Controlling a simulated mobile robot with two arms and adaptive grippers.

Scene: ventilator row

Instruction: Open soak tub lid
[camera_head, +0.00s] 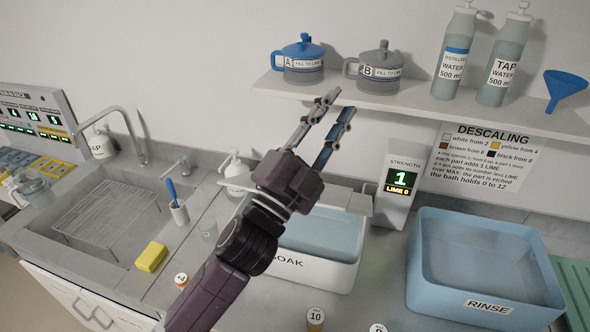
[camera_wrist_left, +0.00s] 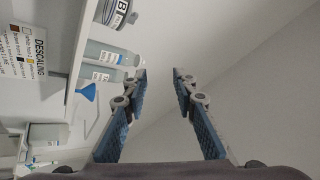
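The white soak tub (camera_head: 318,273) stands on the counter in the middle of the head view, partly hidden behind my left arm. Bluish liquid shows inside it. A pale flat piece (camera_head: 346,198), perhaps its lid, lies along the tub's back edge; my gripper hides much of it, so I cannot tell how it sits. My left gripper (camera_head: 339,104) is raised above the tub, fingers pointing up towards the shelf. It is open and empty; the left wrist view also shows its two fingers (camera_wrist_left: 160,88) apart with nothing between. My right gripper is not in view.
A shelf (camera_head: 430,103) with teapot-like jugs, bottles and a blue funnel (camera_head: 565,88) is close beyond the gripper. A strength display (camera_head: 402,185) stands right of the tub, then the blue rinse tub (camera_head: 485,290). A sink (camera_head: 100,225) is at left.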

